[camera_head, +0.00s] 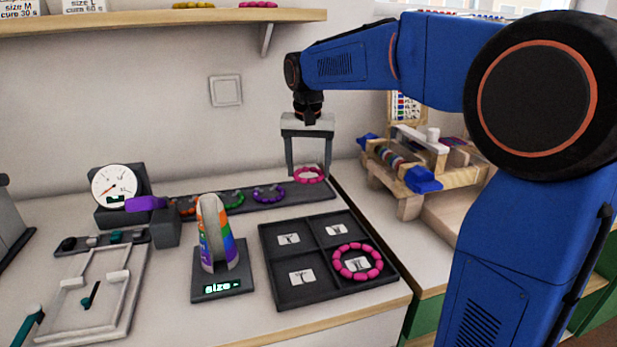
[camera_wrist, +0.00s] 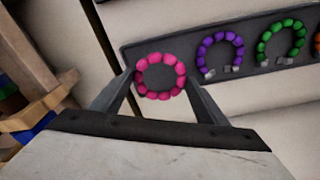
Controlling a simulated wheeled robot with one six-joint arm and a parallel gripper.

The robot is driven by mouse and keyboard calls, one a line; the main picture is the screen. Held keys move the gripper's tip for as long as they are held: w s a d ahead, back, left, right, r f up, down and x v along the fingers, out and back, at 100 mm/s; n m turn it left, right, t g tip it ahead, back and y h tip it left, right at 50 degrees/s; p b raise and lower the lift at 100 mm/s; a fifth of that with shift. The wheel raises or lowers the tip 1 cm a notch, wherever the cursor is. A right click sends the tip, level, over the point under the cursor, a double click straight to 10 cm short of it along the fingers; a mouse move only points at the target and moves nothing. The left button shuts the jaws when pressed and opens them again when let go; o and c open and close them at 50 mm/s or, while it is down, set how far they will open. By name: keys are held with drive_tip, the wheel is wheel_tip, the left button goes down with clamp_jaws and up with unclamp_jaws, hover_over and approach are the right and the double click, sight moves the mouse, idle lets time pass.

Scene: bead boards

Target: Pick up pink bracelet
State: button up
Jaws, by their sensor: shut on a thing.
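A pink bead bracelet (camera_head: 309,175) is at the right end of the dark strip (camera_head: 215,204) along the back of the counter. My gripper (camera_head: 308,172) points down over that end, with the pink bracelet between its fingertips. In the wrist view my gripper (camera_wrist: 157,82) is shut on the pink bracelet (camera_wrist: 160,76), one finger on each side of the ring. I cannot tell whether the bracelet is clear of the strip. A second pink bracelet (camera_head: 358,261) lies in the front right compartment of the dark tray (camera_head: 318,305).
Purple (camera_head: 269,193) and green (camera_head: 232,199) bracelets lie along the strip to the left. A rainbow size cone (camera_head: 215,238) stands left of the tray. A round dial (camera_head: 114,187) is at the back left. A wooden loom-like frame (camera_head: 420,165) stands to the right.

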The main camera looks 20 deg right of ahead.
drive_tip(key=s+r, duration=0.2)
drive_tip(key=s, duration=1.7)
drive_tip(key=shift+s+r, duration=0.35)
drive_tip(key=shift+r, duration=0.05)
